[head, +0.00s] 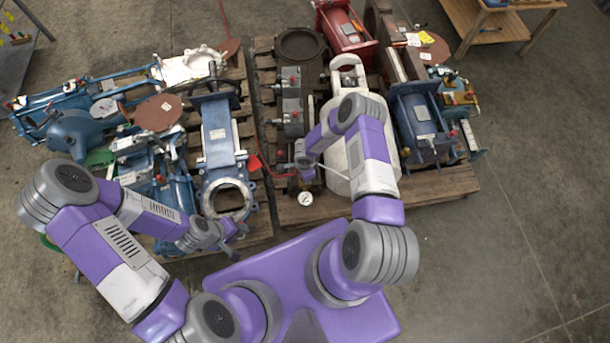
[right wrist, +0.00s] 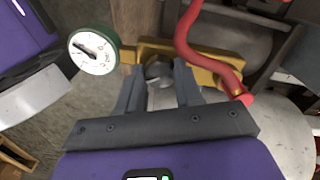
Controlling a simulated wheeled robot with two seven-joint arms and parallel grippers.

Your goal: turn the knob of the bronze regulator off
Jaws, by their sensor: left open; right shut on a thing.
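The bronze regulator (right wrist: 205,68) shows in the right wrist view as a gold-coloured body just beyond my right gripper (right wrist: 157,82). A round white gauge (right wrist: 94,51) with a green rim is on its left side. My right gripper is shut on the regulator's grey knob (right wrist: 158,71), with a finger on each side; the fingers hide part of it. In the head view, my right gripper (head: 306,172) is beside the white tank (head: 338,172) and covers most of the regulator; the gauge (head: 306,199) shows below it. My left gripper (head: 232,234) is open and empty, near a blue valve's flange.
A red hose (right wrist: 197,47) curves close to the right of the knob. Two wooden pallets (head: 440,184) are crowded with blue valves (head: 219,140), a red machine (head: 343,28) and brown discs. Bare concrete floor (head: 535,170) is clear at the right.

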